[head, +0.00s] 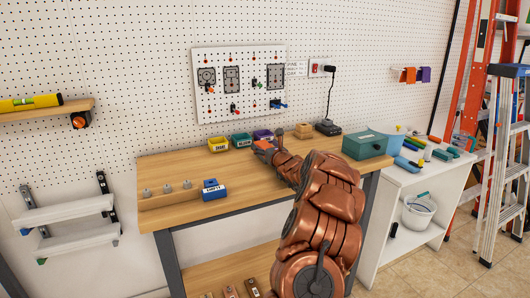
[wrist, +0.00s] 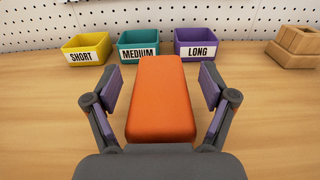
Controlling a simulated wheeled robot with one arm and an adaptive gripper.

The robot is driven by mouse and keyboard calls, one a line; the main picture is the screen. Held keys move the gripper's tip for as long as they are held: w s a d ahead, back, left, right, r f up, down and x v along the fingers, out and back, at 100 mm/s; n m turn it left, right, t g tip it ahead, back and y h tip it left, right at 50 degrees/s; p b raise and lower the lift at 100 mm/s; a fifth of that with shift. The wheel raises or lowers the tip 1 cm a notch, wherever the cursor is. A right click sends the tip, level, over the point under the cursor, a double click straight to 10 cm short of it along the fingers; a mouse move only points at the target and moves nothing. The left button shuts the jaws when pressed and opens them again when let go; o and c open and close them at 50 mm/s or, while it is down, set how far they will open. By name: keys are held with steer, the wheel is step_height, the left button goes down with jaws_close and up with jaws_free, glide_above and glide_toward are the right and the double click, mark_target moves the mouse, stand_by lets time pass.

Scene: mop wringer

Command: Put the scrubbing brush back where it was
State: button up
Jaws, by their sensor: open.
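An orange block with rounded edges (wrist: 160,98) lies between the two fingers of my gripper (wrist: 160,100) in the wrist view. It may be the scrubbing brush, but no bristles show. A gap shows between each finger and the block, and the fingers are spread open. The block's near end is hidden by my gripper's palm. In the head view my gripper (head: 268,150) is low over the wooden workbench (head: 165,165), with a small orange patch (head: 262,144) at its tip. I cannot tell which place the brush came from.
Yellow SHORT (wrist: 86,48), teal MEDIUM (wrist: 138,48) and purple LONG (wrist: 197,45) bins stand behind the block. A wooden holder (wrist: 296,46) is at right. A green box (head: 364,145) sits at the bench's right end. A white shelf unit (head: 385,225) holds cluttered items and buckets.

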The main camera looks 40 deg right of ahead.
steer(key=shift+c, duration=0.4)
steer(key=c, duration=1.2)
steer(key=shift+r, duration=0.1)
